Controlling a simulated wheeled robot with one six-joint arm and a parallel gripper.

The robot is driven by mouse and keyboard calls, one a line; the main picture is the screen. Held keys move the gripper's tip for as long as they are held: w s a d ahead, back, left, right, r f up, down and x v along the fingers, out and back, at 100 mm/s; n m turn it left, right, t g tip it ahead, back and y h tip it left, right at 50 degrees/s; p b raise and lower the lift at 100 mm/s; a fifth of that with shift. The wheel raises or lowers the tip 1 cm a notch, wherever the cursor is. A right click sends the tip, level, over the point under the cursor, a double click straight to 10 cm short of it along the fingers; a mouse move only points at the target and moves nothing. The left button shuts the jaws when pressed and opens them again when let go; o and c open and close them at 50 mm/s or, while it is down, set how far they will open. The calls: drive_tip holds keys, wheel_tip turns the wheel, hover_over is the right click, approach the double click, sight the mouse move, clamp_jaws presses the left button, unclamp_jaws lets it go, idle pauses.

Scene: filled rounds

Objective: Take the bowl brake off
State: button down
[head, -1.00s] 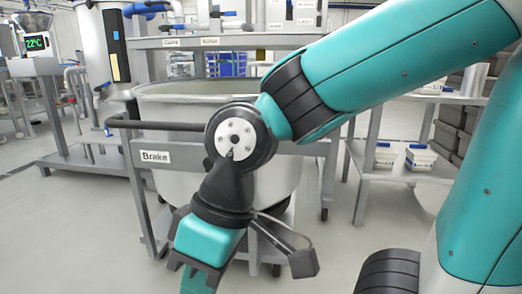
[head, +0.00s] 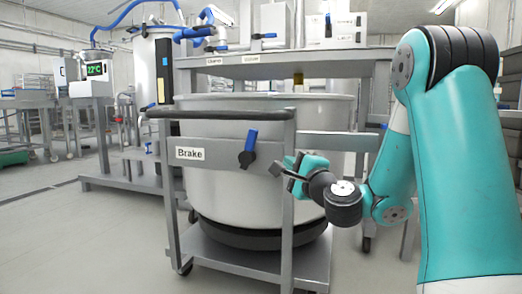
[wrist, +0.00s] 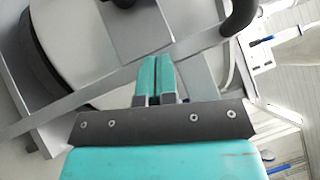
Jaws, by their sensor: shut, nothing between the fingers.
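The large grey bowl (head: 225,185) stands on a wheeled grey frame. A plate labelled "Brake" (head: 190,153) crosses the frame's front. The brake lever, a blue handle (head: 251,140) on a dark pivot (head: 246,159), points almost straight up at the plate's right part. My gripper (head: 288,166) is at the frame's right post, right of the lever, at about the pivot's height. Its fingers are shut and empty. It does not visibly touch the lever. In the wrist view the shut fingertips (wrist: 157,60) point toward the grey frame; the blue handle does not show clearly there.
A black push bar (head: 215,113) runs above the brake plate. A grey shelf (head: 290,62) with labels stands behind the bowl. A temperature display (head: 94,69) stands at the left. The floor (head: 90,240) at the front left is clear.

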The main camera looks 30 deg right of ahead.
drive_tip(key=p, duration=0.6)
approach(255, 141)
drive_tip(key=w+d, duration=0.1)
drive_tip(key=w, duration=0.1)
drive_tip(key=w+d+r, duration=0.1)
drive_tip(key=w+d, duration=0.1)
drive_tip(key=shift+d, duration=0.3)
drive_tip(key=shift+w+a+r+p, duration=0.15)
drive_tip(key=shift+w+a+p, duration=0.65)
drive_tip(key=shift+p, duration=0.25)
drive_tip(key=shift+w+a+p, duration=0.35)
drive_tip(key=shift+w+p, duration=0.05)
drive_tip(key=shift+w, duration=0.1)
